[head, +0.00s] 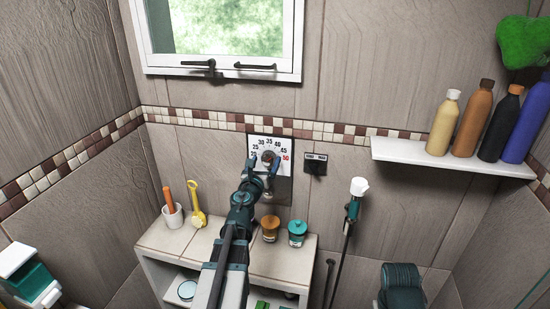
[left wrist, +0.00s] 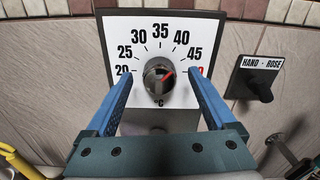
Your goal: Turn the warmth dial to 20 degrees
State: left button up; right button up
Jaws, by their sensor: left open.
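The warmth dial is a white plate (left wrist: 121,32) with black numbers from 20 to 45 and a red number at the right, partly hidden by a finger. In the head view the dial plate (head: 257,143) is on the tiled wall below the window. My left gripper (left wrist: 159,76) is open, with its blue fingers apart on either side of the knob and no visible contact. It also shows in front of the dial in the head view (head: 262,165). My right gripper is not seen.
A hand/rose lever (left wrist: 261,84) is just right of the dial. A hand shower (head: 355,200) hangs further right. Below, a cabinet top (head: 270,260) holds a cup (head: 173,217), a yellow scoop (head: 198,215) and two jars. A shelf (head: 400,151) with several bottles is at the right.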

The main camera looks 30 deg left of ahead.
pick_arm(q)
jog(key=shift+x, duration=1.1)
jog(key=c, duration=1.4)
